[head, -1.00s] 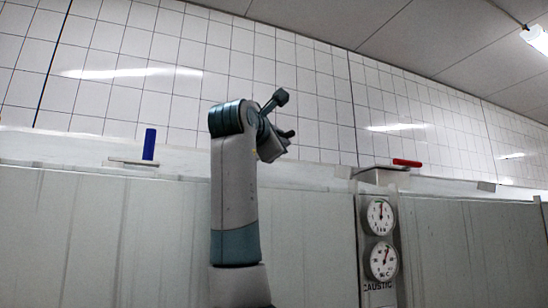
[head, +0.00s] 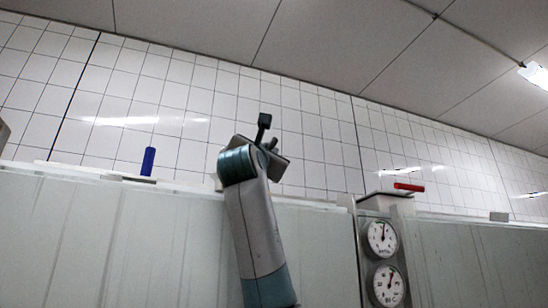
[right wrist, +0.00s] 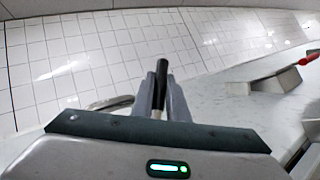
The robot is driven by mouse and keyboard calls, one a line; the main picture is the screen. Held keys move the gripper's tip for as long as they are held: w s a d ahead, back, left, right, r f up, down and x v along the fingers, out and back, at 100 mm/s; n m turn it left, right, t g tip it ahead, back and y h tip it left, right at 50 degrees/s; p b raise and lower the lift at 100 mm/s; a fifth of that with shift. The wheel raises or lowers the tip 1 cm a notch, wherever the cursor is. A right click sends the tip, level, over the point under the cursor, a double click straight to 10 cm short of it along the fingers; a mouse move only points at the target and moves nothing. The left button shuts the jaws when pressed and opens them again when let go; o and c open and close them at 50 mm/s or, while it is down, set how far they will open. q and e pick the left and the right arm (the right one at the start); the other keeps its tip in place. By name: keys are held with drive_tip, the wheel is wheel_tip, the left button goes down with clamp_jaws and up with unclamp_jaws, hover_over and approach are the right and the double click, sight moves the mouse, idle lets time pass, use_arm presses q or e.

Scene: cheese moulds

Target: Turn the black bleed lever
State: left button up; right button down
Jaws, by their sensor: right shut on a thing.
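The black bleed lever (right wrist: 161,75) stands up between the two grey fingers of my right gripper (right wrist: 160,90) in the right wrist view. The fingers are shut on it, and its dark top sticks out past their tips. Its lower part is hidden by the fingers and the gripper body. In the head view my right gripper (head: 270,150) is above the top edge of the pale tank wall, at the end of my raised arm. My left gripper is not in view.
A blue upright handle (head: 148,161) stands on the wall top to the left. A red handle (head: 409,187) lies flat on the post at the right, above two round gauges (head: 382,237). White tiled wall (head: 310,140) is behind. A curved metal piece (right wrist: 110,103) lies left of the fingers.

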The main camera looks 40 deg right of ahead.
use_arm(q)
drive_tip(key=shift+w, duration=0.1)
use_arm(e)
drive_tip(key=c, duration=1.7)
unclamp_jaws()
drive_tip(key=shift+c, duration=0.2)
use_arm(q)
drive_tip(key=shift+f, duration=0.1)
use_arm(e)
drive_tip(key=shift+a+f, duration=0.1)
